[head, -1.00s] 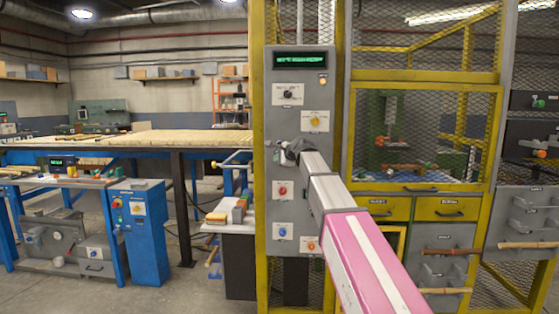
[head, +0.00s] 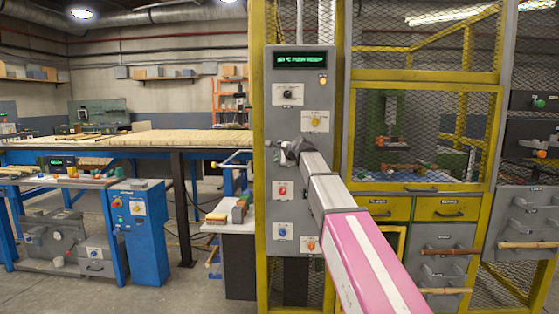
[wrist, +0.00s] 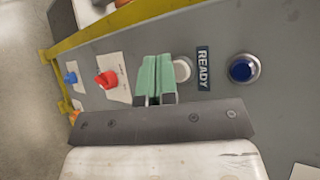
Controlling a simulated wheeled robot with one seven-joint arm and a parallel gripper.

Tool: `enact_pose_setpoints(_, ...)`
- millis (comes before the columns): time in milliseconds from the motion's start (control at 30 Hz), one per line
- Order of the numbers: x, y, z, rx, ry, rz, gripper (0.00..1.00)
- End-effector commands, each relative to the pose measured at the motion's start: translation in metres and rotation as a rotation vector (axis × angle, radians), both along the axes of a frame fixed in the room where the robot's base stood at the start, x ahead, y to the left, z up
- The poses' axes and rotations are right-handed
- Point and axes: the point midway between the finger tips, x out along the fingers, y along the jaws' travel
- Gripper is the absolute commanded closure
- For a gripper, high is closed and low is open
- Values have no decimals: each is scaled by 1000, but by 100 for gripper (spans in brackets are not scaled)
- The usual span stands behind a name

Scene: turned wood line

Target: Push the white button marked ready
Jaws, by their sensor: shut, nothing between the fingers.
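The white button (wrist: 182,70) sits on the grey panel beside a dark label reading READY (wrist: 203,68) in the wrist view. My gripper (wrist: 155,62) is shut and empty, its green fingers close beside the white button and overlapping its edge in the picture. I cannot tell whether the fingertips touch the button or the panel. In the head view my gripper (head: 287,153) is at the panel (head: 300,180), and my arm hides the button there.
A blue button (wrist: 243,68) lies on the other side of the label. A red knob (wrist: 106,79) and a small blue knob (wrist: 70,78) are on the fingers' left. A green display (head: 301,60) tops the panel. Yellow mesh framing (head: 345,150) stands right of it.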

Motion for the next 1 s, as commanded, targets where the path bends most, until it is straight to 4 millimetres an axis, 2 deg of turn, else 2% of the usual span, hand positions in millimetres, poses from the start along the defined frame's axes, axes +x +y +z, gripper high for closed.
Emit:
enact_pose_setpoints(200,7,0,0,0,0,0,100)
enact_pose_setpoints(1000,11,0,0,0,0,0,100)
